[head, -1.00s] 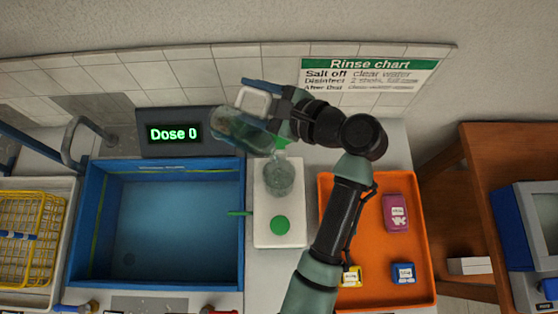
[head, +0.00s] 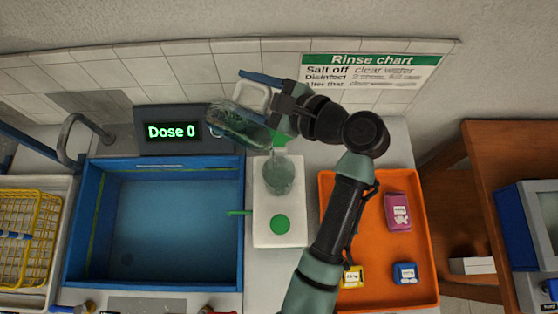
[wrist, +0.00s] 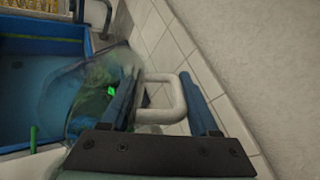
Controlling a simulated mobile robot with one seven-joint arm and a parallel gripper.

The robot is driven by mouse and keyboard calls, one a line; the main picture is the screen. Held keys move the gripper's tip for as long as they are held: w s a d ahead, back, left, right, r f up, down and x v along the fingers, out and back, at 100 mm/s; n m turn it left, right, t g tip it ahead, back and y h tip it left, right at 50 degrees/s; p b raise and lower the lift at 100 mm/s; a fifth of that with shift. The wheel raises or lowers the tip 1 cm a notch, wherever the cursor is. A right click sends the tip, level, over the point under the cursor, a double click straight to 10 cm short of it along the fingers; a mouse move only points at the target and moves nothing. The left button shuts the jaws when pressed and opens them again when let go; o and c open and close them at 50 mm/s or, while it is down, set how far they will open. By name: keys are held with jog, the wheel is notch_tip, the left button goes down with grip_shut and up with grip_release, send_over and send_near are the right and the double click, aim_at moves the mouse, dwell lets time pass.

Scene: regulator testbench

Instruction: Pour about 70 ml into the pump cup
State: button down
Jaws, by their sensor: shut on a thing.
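The pump cup (head: 279,177) is a clear cup on a white pump base (head: 262,228) with a green round button and a green spout at its left. My gripper (head: 262,98) is shut on the white handle of a clear jug (head: 237,124), above and behind the cup. The jug is tilted, and a thin stream seems to fall from its lower right end into the cup. In the wrist view the handle (wrist: 168,98) sits between the blue fingers, and the jug (wrist: 88,100) is blurred. The cup's liquid level is hard to tell.
A display (head: 170,131) reading "Dose 0" stands behind the blue sink (head: 160,225). An orange tray (head: 372,225) with small packets lies to the right under my arm. A rinse chart (head: 369,72) hangs on the wall. A yellow rack (head: 38,215) stands at far left.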

jog(key=shift+f+t+y+b, duration=0.1)
jog(key=shift+t+y+b, duration=0.2)
jog(key=shift+y+b, duration=0.1)
dwell(1.0)
jog(key=shift+w+a+r+g+h+p, duration=0.15)
jog(key=shift+a+r+g+h+p, duration=0.15)
jog(key=shift+p, duration=0.25)
jog(key=shift+w+a+r+g+h+p, duration=0.1)
jog(key=shift+w+a+r+h+p, duration=0.1)
jog(key=shift+r+p, duration=0.3)
jog(key=f+h+p, duration=0.1)
jog(key=p, duration=0.4)
jog(key=shift+a+f+g, duration=0.1)
jog(key=shift+f+g, duration=0.05)
jog(key=shift+g, duration=0.25)
jog(key=shift+w+h+p, duration=0.1)
jog(key=shift+h+p, duration=0.3)
jog(key=shift+p, duration=0.45)
jog(key=shift+f+g, duration=0.4)
jog(key=shift+f, duration=0.1)
jog(key=shift+r+h+p, duration=0.25)
jog(key=shift+h+p, duration=0.25)
jog(key=shift+p, duration=0.7)
jog(key=shift+g+p, duration=0.3)
jog(key=shift+p, duration=0.5)
jog(key=shift+f+h+p, duration=0.25)
jog(key=shift+h+p, duration=0.1)
jog(key=shift+h, duration=0.05)
